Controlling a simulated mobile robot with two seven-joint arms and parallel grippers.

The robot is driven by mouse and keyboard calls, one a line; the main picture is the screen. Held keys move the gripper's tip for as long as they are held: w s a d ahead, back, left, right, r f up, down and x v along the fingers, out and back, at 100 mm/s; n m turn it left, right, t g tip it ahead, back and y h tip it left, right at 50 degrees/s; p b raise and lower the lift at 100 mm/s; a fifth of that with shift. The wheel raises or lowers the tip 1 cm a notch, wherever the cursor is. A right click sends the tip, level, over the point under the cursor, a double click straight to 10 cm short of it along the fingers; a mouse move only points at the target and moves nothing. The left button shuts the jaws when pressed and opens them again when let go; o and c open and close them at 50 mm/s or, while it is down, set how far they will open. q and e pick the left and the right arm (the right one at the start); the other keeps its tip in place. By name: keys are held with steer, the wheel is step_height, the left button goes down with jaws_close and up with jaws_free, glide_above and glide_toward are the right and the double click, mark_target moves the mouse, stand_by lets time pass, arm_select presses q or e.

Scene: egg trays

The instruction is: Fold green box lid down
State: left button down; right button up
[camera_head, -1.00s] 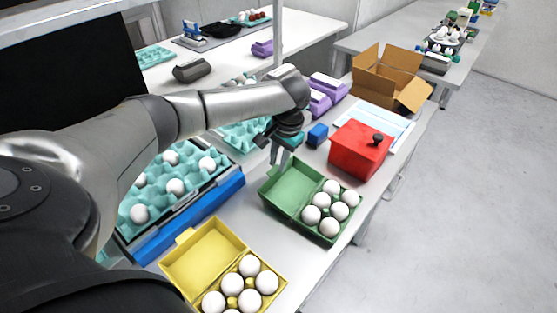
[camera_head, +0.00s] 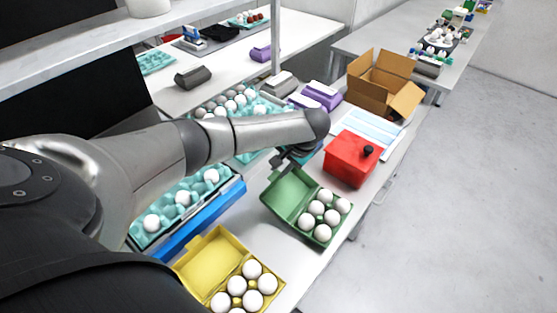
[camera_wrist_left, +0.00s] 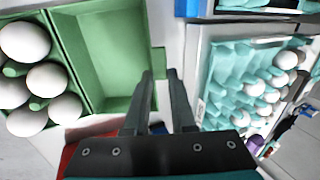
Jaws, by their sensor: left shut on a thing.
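The green egg box (camera_head: 318,240) stands open on the table with several white eggs in its base. Its lid (camera_head: 289,194) is folded back, hollow side up, towards the left. The lid (camera_wrist_left: 103,52) and the eggs also show in the left wrist view. My left gripper (camera_head: 281,166) is at the lid's far outer edge. In the left wrist view its two fingers (camera_wrist_left: 163,73) are close together, one on each side of the lid's edge tab, and shut on it. My right gripper is not in view.
A red box (camera_head: 351,160) with a black knob stands close behind the green box. A yellow egg box (camera_head: 211,262) lies open in front. A blue-edged holder (camera_head: 205,217) with teal egg trays is on the left, under my arm.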

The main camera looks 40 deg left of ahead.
arm_select(q)
steer(key=shift+d+r+y+p, duration=0.55)
steer(key=shift+r+y+p, duration=0.15)
steer(key=shift+p, duration=0.25)
steer(key=shift+d+r+y+p, duration=0.85)
steer(key=shift+d+p, duration=0.3)
steer(key=shift+p, duration=0.3)
steer(key=shift+d, duration=0.1)
